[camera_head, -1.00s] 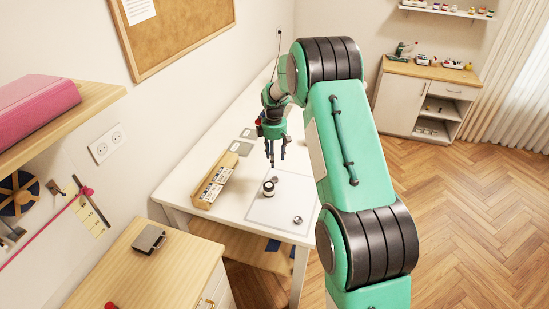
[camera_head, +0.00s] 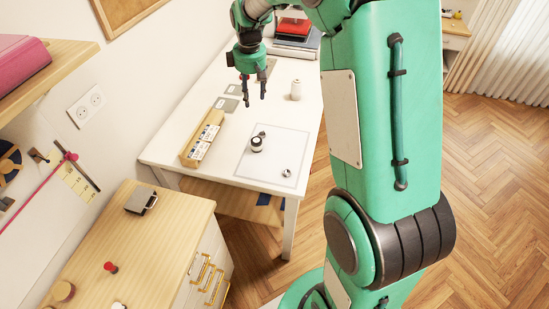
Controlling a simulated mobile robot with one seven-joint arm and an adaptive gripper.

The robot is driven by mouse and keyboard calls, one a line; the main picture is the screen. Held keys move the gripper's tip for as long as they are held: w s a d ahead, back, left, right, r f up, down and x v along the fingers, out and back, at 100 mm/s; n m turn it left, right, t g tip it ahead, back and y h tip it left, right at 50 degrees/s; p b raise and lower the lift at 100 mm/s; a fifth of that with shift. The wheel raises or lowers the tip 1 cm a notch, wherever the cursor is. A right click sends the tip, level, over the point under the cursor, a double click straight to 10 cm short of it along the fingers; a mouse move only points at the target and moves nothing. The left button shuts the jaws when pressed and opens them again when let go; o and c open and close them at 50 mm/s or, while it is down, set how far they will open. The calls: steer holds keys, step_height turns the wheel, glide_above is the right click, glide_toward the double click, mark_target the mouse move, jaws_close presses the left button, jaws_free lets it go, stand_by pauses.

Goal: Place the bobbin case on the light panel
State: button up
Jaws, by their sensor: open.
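A thin pale rectangular panel (camera_head: 256,172), which looks like the light panel, lies flat on the white table. A small silvery round piece (camera_head: 287,173), possibly the bobbin case, sits near its front right corner. A small dark-and-white round object (camera_head: 257,144) stands near its left side, with a small dark piece beside it. My gripper (camera_head: 254,102) is open and empty, fingers down. In the picture it shows above and behind the dark-and-white object, apart from everything on the table.
A long wooden holder (camera_head: 189,153) with white labelled pieces lies left of the panel. A white spool (camera_head: 296,90) stands behind it, and a red-topped stack (camera_head: 293,34) is at the back. A wooden cabinet (camera_head: 150,235) stands in front on the left.

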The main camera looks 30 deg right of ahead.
steer(key=s+a+r+m+t, duration=0.1)
steer(key=s+a+r, duration=0.2)
steer(key=s+r, duration=0.25)
steer(key=s+a+r+m, duration=0.2)
steer(key=s+a+r, duration=0.15)
steer(key=s, duration=0.35)
steer(key=s+a+r+m+t, duration=0.1)
steer(key=s+a+r, duration=0.1)
steer(key=s+r, duration=0.4)
steer(key=s+a+f+m+t, duration=0.1)
steer(key=s+a, duration=0.1)
steer(key=s, duration=0.8)
steer(key=s+a+f+m+t, duration=0.1)
steer(key=s+a+m, duration=0.1)
steer(key=s, duration=0.8)
steer(key=shift+s+a+m, duration=0.3)
steer(key=shift+s+a, duration=0.05)
steer(key=shift+a, duration=0.25)
step_height(320, 180, down, 3)
steer(key=b, duration=0.3)
steer(key=shift+f, duration=0.2)
